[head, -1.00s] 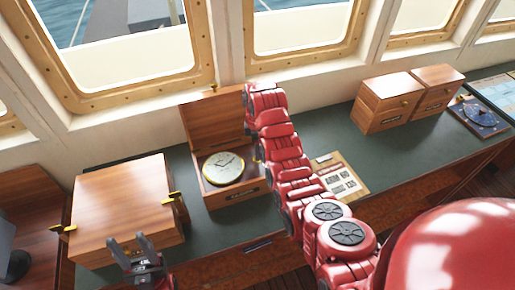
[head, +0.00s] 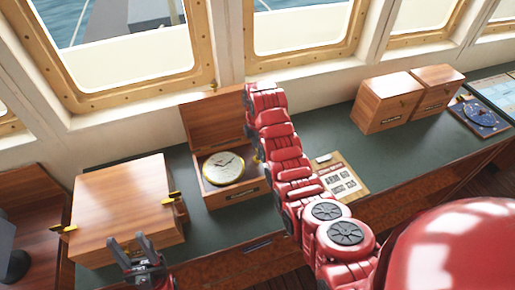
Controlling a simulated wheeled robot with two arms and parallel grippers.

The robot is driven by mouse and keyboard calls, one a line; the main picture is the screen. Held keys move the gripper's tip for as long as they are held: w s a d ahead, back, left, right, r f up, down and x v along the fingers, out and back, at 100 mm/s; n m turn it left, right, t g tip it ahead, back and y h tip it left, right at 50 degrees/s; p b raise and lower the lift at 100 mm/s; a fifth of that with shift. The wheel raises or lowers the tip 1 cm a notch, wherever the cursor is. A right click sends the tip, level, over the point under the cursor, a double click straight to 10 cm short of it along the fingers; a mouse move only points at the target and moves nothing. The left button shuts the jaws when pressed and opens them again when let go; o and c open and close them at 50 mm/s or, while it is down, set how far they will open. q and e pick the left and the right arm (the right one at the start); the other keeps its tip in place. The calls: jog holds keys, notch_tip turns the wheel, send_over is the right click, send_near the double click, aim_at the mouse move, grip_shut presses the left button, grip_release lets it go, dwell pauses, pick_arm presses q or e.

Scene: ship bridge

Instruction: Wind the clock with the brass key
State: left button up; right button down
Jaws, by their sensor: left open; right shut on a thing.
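The clock (head: 223,168) has a round pale dial in a brass rim and lies face up in an open wooden box (head: 236,196), its lid (head: 212,122) raised behind it. My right arm reaches across the desk just right of the clock. Its gripper is hidden behind the arm's red links. A small brass-coloured bit (head: 257,156) shows at the arm's left edge, beside the clock box; I cannot tell whether it is the key. My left gripper (head: 132,244) is open and empty at the lower left, in front of the large wooden box.
A large closed wooden box (head: 122,203) with brass fittings stands left of the clock. A clipboard (head: 340,176) lies right of my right arm. Two wooden boxes (head: 386,103) and a blue instrument (head: 482,113) stand farther right. The green desktop (head: 320,128) is clear behind the clipboard.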

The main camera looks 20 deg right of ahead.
jog(key=shift+r, duration=0.1)
jog(key=shift+c, duration=1.8)
grip_release()
notch_tip(320, 180, up, 4)
jog(key=p, duration=0.3)
jog(key=shift+f+p, duration=0.2)
jog(key=shift+p, duration=0.1)
notch_tip(320, 180, up, 2)
jog(key=shift+d+r+p, duration=0.1)
jog(key=shift+r+p, duration=0.05)
jog(key=shift+p, duration=0.35)
jog(key=shift+r, duration=0.25)
jog(key=shift+r+b, duration=0.35)
jog(key=shift+r, duration=0.05)
notch_tip(320, 180, up, 10)
jog(key=b, duration=0.2)
